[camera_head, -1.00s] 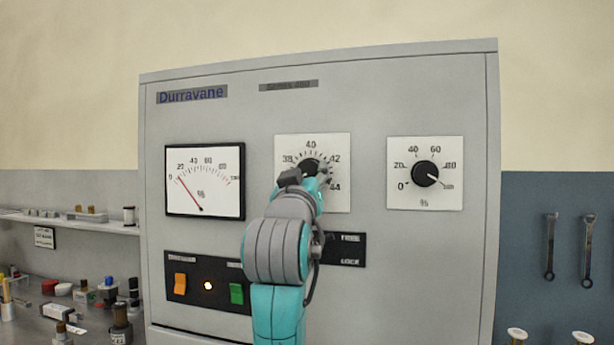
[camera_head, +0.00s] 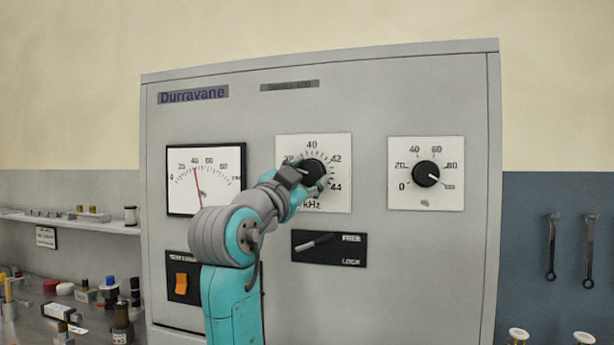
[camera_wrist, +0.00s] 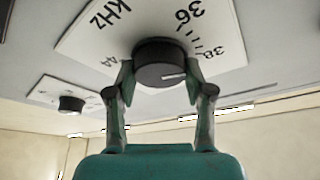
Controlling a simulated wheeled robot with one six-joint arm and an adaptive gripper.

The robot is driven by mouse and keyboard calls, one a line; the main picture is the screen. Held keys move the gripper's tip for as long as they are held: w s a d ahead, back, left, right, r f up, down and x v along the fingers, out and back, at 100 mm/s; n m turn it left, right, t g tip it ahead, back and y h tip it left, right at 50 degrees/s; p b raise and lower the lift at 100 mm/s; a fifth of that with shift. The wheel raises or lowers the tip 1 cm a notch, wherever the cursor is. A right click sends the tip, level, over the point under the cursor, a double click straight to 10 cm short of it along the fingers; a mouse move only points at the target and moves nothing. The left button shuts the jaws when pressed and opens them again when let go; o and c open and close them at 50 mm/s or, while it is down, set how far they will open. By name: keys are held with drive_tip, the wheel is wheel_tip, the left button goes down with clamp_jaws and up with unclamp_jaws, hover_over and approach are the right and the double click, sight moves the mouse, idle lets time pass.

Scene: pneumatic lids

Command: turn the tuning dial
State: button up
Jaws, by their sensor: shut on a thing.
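The tuning dial (camera_head: 312,171) is a black round knob on a white kHz scale plate (camera_head: 340,146) in the middle of the cabinet front. My gripper (camera_head: 310,180) is at the dial, its fingers on either side of the rim. The dial's pointer is hard to read in the head view. The meter (camera_head: 206,180) at left has a red needle standing near 40.
A second knob (camera_head: 426,173) on a percent scale is at right. A lever on a FREE/LOCK plate (camera_head: 345,251) is below the dial, its handle tilted up toward FREE. An orange switch (camera_head: 181,284) is at lower left. Wrenches (camera_head: 552,245) hang at far right.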

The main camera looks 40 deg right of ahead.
drive_tip(key=shift+m+g, duration=1)
drive_tip(key=shift+m, duration=1.4)
drive_tip(key=o, duration=1.2)
drive_tip(key=shift+w, duration=0.1)
drive_tip(key=shift+c, duration=0.2)
drive_tip(key=v, duration=1.2)
drive_tip(key=shift+r, duration=0.2)
